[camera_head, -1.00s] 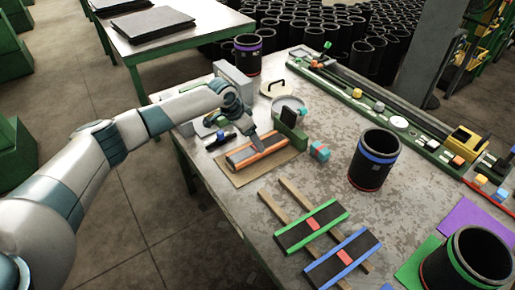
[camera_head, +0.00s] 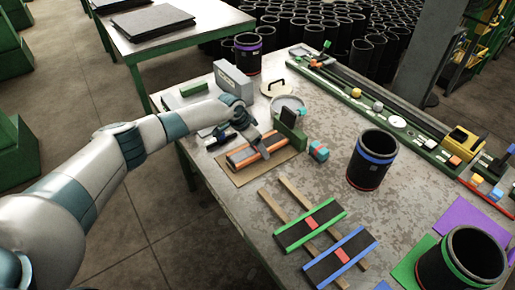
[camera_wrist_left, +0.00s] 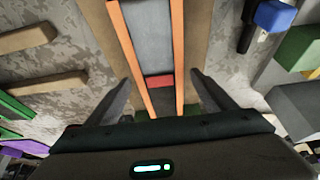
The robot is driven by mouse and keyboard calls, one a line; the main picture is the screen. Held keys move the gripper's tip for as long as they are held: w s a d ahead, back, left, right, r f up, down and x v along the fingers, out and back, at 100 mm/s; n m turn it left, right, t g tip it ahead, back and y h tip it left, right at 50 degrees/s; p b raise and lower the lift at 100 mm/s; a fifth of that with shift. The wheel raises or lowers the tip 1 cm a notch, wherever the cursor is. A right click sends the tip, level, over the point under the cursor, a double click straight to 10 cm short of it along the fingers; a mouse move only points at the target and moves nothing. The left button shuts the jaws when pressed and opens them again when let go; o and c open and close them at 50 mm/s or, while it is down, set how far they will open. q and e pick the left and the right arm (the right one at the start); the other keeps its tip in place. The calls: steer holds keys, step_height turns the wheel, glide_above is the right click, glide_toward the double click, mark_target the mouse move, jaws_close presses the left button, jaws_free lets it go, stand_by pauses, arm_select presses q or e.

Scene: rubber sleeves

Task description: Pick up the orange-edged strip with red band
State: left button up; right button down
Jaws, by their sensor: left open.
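The orange-edged strip (camera_head: 242,160) is dark grey and lies on a tan board (camera_head: 238,179) on the table. In the left wrist view the strip (camera_wrist_left: 147,38) runs up the picture, its two orange edges on either side. Its red band (camera_wrist_left: 160,81) crosses it near the gripper. In the head view the arm and hand hide part of the strip. My left gripper (camera_wrist_left: 164,88) is open, with one finger on each side of the strip around the red band. No strip is held between the fingers. My right gripper is out of view.
A green-edged strip (camera_head: 296,232) and a blue-edged strip (camera_head: 325,268) lie across wooden slats. A dark upright block (camera_head: 289,117) on a green base and a small teal block (camera_head: 320,154) are close by. A black sleeve (camera_head: 369,165) stands to the right.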

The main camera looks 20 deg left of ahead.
arm_select(q)
steer(key=shift+c, duration=0.4)
steer(key=c, duration=1.1)
steer(key=shift+r, duration=0.2)
steer(key=shift+r+b, duration=0.45)
steer(key=shift+r, duration=0.15)
step_height(320, 180, up, 2)
steer(key=shift+r+b, duration=0.25)
steer(key=shift+b, duration=0.4)
steer(key=s+d+r+b, duration=0.2)
steer(key=s+d+r, duration=0.5)
steer(key=s, duration=0.1)
steer(key=shift+s+d+b, duration=0.35)
steer(key=shift+d+b, duration=0.05)
